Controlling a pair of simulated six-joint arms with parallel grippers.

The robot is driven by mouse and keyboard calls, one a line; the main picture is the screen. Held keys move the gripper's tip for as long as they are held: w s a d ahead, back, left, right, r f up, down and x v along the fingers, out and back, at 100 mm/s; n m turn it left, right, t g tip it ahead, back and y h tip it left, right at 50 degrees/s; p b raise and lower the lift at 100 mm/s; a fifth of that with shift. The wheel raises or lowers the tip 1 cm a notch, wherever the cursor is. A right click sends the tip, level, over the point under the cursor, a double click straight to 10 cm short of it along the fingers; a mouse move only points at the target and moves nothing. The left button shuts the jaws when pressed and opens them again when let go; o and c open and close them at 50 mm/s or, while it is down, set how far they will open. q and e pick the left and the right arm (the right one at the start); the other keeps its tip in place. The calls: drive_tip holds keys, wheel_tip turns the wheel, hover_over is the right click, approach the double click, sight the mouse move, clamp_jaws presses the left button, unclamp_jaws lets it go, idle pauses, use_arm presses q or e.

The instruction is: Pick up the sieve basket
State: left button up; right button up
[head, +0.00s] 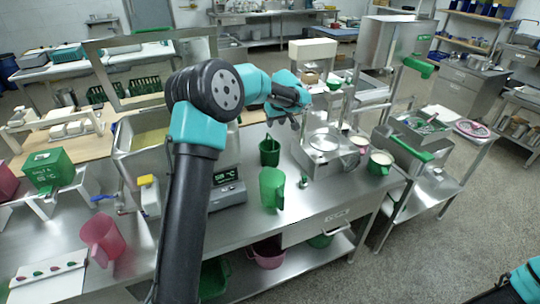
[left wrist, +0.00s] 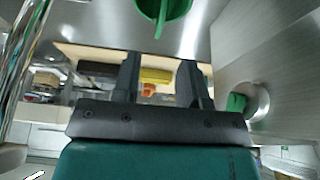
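My left gripper (head: 283,119) is above the steel bench, left of the steel machine. In the left wrist view its two fingers (left wrist: 160,72) stand apart with nothing held between them. I cannot pick out the sieve basket with certainty. A dark green cup (head: 270,152) stands on the bench just below the left gripper, apart from it. A green vessel with a handle shows at the top of the left wrist view (left wrist: 163,8).
A taller green jug (head: 271,190) stands in front of the dark green cup. A scale (head: 228,190) is to its left. The steel machine (head: 322,142) and a green-handled pot (head: 380,162) are to the right. A pink jug (head: 102,240) stands at the front left.

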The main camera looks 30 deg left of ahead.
use_arm(q)
drive_tip(key=x, duration=0.7)
drive_tip(key=shift+f, duration=0.4)
drive_tip(key=shift+w+f, duration=0.1)
drive_tip(key=shift+a, duration=0.1)
drive_tip(key=x, duration=0.5)
drive_tip(key=shift+w+a, duration=0.2)
drive_tip(key=shift+a, duration=0.15)
drive_tip(key=shift+c, duration=0.3)
clamp_jaws()
